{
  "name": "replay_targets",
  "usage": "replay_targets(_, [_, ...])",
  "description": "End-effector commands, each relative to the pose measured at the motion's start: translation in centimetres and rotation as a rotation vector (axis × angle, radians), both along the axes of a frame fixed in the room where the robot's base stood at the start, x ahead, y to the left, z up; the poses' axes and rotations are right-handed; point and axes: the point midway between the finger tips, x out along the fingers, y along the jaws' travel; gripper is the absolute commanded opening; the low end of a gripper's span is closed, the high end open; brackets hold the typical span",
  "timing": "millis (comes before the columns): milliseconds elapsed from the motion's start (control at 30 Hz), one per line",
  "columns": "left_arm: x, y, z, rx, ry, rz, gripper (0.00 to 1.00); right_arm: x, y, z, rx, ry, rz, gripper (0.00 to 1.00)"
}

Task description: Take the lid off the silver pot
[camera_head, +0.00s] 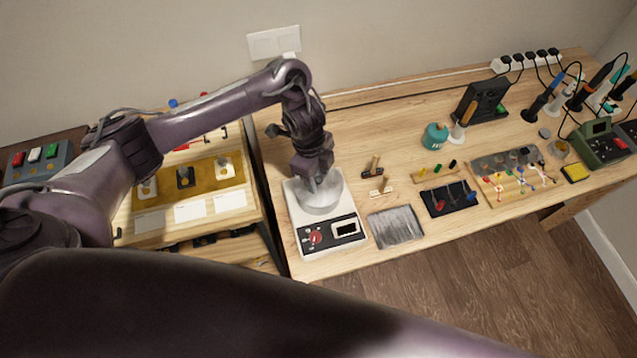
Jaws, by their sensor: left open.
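The silver pot (321,203) stands on a white hot-plate device (331,241) with a red knob and a small dark display, at the left end of the workbench. My left arm comes in from the left and reaches down over the pot. My left gripper (318,181) is open, right above the pot top; its fingers overlap the pot in the picture. The lid and its handle are largely hidden behind the gripper, and I cannot tell whether the fingers touch them. My right gripper does not show.
A grey metal tray (396,227) lies right of the hot plate. A lower wooden bench (190,205) adjoins left.

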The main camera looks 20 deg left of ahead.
Motion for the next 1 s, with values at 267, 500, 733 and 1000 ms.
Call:
replay_targets(267, [0.0, 0.0, 0.1, 0.000, -0.001, -0.001, 0.25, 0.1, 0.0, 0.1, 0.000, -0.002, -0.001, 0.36])
replay_targets(500, [0.0, 0.0, 0.1, -0.001, -0.001, -0.001, 0.00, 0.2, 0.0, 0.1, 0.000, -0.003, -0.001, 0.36])
replay_targets(733, [0.0, 0.0, 0.2, -0.001, -0.001, -0.001, 0.00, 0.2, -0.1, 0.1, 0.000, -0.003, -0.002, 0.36])
replay_targets(1000, [0.2, 0.0, 2.8, 0.000, -0.007, -0.003, 0.00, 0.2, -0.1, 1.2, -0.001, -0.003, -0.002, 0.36])
